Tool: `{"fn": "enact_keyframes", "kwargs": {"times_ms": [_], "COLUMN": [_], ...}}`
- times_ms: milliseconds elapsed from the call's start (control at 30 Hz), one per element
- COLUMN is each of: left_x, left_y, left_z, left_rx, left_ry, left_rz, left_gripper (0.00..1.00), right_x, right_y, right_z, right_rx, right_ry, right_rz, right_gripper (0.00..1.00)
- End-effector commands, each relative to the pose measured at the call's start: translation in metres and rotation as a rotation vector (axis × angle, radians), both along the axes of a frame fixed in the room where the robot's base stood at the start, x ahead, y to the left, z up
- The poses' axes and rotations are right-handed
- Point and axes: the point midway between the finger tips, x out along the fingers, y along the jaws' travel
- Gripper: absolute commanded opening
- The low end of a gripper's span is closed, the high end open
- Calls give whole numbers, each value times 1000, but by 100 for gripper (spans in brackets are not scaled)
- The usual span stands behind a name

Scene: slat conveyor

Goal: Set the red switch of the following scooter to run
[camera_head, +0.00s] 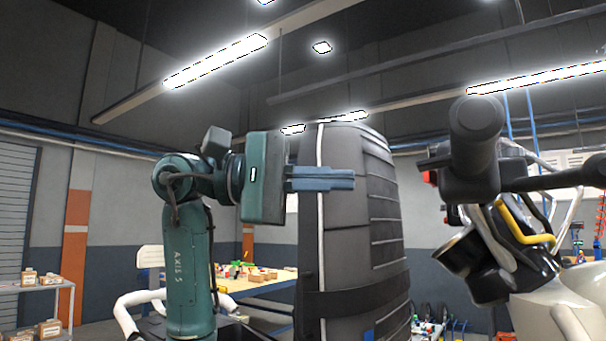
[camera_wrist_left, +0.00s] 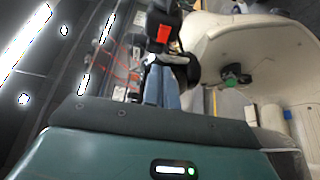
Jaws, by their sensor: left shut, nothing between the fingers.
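The red switch (camera_wrist_left: 163,36) shows in the left wrist view, set in a black housing just beyond my left fingertips. In the head view a small red patch (camera_head: 430,177) on the black handlebar (camera_head: 475,135) looks like the same switch. The scooter's cream body (camera_head: 570,315) fills the lower right. My left gripper (camera_head: 350,179) is shut and empty, its blue-grey fingers pointing right towards the handlebar. It also shows in the left wrist view (camera_wrist_left: 161,78). The fingers appear short of the switch; contact cannot be told. Whether the switch is at run cannot be read. My right gripper is not visible.
A tall dark ribbed case (camera_head: 355,225) stands behind my left gripper in the head view. Black cables and a yellow one (camera_head: 530,238) hang below the handlebar. A worktable with small parts (camera_head: 255,287) and a shelf with boxes (camera_head: 38,285) stand farther back.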

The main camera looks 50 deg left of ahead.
Motion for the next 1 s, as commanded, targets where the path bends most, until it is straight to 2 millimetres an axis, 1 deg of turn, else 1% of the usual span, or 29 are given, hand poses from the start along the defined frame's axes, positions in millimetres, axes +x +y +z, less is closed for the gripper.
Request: {"fn": "enact_keyframes", "kwargs": {"times_ms": [33,167,300,400,567,900,1000], "left_x": [8,26,25,25,24,24,27], "left_y": [-10,-30,-51,-61,-68,-69,-78], "left_z": [1,0,1,1,0,0,2], "left_rx": [0,0,0,0,-1,-1,5], "left_ry": [1,1,-4,-1,0,1,1], "left_rz": [-5,-5,-3,-2,-1,2,20], "left_gripper": [0,0,0,0,0,0,0], "right_x": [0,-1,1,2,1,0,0], "right_y": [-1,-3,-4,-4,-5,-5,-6], "right_z": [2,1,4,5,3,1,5], "right_rx": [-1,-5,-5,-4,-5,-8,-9], "right_ry": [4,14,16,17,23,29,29], "right_rz": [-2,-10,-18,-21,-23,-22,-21], "right_gripper": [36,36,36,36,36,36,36]}}
